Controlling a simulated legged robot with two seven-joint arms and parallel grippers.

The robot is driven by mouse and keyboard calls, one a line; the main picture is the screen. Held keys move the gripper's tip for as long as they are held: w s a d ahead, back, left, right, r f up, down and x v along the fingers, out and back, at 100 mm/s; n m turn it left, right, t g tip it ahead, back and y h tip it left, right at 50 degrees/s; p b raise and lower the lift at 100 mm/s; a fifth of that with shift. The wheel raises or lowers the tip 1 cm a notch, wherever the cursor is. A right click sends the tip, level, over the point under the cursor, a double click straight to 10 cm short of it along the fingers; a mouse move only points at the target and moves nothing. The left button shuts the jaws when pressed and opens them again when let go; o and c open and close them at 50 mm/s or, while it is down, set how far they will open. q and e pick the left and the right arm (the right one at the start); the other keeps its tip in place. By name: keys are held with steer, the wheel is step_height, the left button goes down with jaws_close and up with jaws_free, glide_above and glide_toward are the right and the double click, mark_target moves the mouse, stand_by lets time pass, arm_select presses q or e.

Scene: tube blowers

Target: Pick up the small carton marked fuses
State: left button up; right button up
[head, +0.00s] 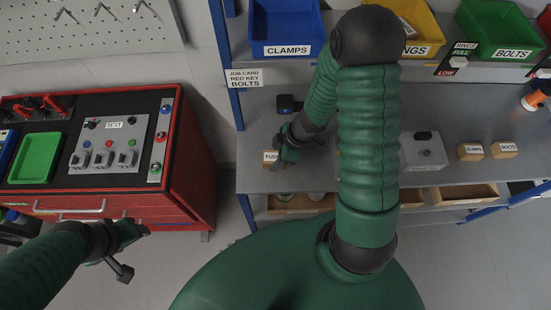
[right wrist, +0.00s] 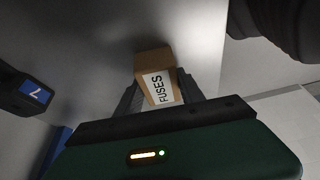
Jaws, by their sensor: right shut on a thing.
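The small fuses carton (head: 269,157) is a brown box with a white label, at the left end of the grey bench in the head view. In the right wrist view the carton (right wrist: 156,80) sits between the two dark fingers, its FUSES label facing the camera. My right gripper (head: 278,160) is shut on it; the gripper also shows in the right wrist view (right wrist: 162,95). I cannot tell whether the carton is clear of the bench top. My left gripper (head: 134,229) is in front of the red cabinet, away from the carton; its fingers are too unclear to judge.
The grey bench (head: 375,125) also bears a clamps carton (head: 471,152), a bolts carton (head: 503,150) and a grey box (head: 423,151). A dark block (head: 287,104) stands behind my right gripper. Coloured bins (head: 286,28) sit above. Open drawers (head: 455,196) jut out below.

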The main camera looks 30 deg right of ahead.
mark_target(276, 157)
steer(key=shift+d+r, duration=0.1)
steer(key=shift+r+p, duration=0.25)
steer(key=shift+p, duration=0.05)
step_height(276, 157, up, 17)
steer(key=p, duration=1)
steer(key=shift+r, duration=0.15)
